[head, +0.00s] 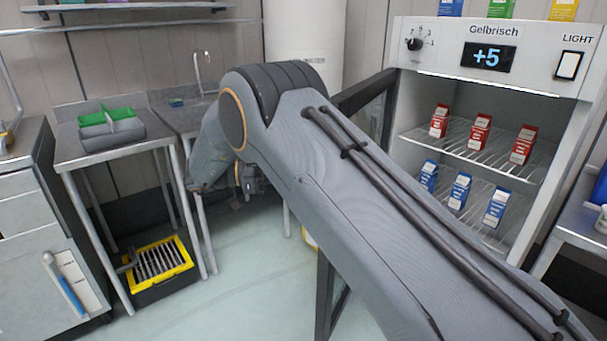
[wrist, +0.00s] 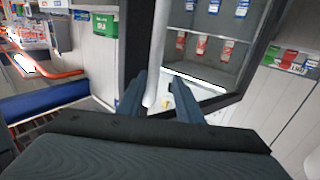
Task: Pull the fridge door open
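The fridge (head: 495,80) stands at the right in the head view, with a white body and a "+5" display. Its dark-framed door (head: 362,95) stands swung out at the left side of the opening; my arm hides much of it. Red cartons (head: 479,133) and blue cartons (head: 460,190) stand on wire shelves inside. In the wrist view, the pale upright door handle (wrist: 156,55) runs between the fingers of my gripper (wrist: 160,82), beside the dark door frame (wrist: 135,45). The fingers are apart, with a gap at the right of the handle. The contact at the left finger is unclear.
A white cylinder (head: 305,35) stands behind my arm. Some floor (head: 245,285) is clear between table and fridge.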

